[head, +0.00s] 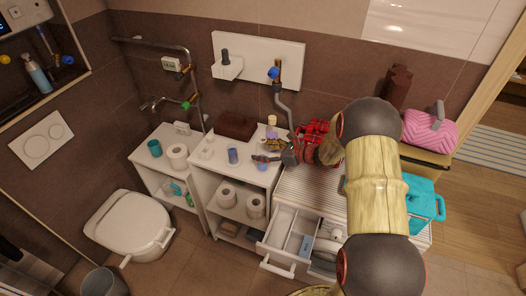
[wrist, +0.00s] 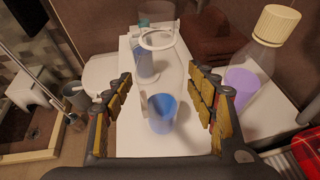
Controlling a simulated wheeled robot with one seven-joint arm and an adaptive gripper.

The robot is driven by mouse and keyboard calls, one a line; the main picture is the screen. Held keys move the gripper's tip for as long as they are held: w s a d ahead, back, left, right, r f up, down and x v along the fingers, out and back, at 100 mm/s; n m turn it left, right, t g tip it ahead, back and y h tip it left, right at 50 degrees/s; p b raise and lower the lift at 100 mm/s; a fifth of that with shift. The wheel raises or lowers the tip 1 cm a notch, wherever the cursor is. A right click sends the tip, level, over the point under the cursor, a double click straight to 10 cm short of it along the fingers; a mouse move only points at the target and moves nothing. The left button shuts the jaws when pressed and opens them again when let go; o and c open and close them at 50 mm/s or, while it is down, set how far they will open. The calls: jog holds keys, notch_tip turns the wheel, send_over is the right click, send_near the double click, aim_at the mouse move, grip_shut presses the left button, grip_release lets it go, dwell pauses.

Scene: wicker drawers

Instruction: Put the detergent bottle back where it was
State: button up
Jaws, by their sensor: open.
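A clear bottle with a cream cap and purple lower part (wrist: 242,88) stands at the right in the wrist view, just outside my right finger. It also shows on the white shelf top in the head view (head: 272,131). It may be the detergent bottle; no label can be read. My gripper (head: 262,159) is open above the front right of this shelf top, and its fingers show in the wrist view (wrist: 162,98).
An open white drawer (head: 290,232) holding items juts out below my arm. A red object (head: 312,131) and a teal basket (head: 424,200) are to the right. The toilet (head: 132,226) stands left.

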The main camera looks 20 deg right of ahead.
jog(key=p+v, duration=0.2)
jog(key=v, duration=0.9)
jog(key=s+a+r+n+g+h, duration=0.1)
jog(key=s+a+r+n+g, duration=0.3)
jog(key=s+a+r+n, duration=0.4)
jog(key=s+a+r+n+g, duration=0.3)
jog(key=s+a+r+n, duration=0.35)
jog(key=a, duration=0.35)
jog(key=s+r+n+t+h, duration=0.1)
jog(key=s+r+n+h, duration=0.2)
jog(key=s+n, duration=0.4)
jog(key=s+d+r+n+h, duration=0.1)
jog(key=s+r+n+h, duration=0.3)
jog(key=s+n, duration=0.3)
jog(key=shift+s+r+t, duration=0.2)
jog(key=shift+s+t, duration=0.2)
jog(key=shift+s, duration=0.8)
jog(key=shift+d, duration=0.1)
jog(key=shift+f+b, duration=0.8)
jog(key=shift+b, duration=0.25)
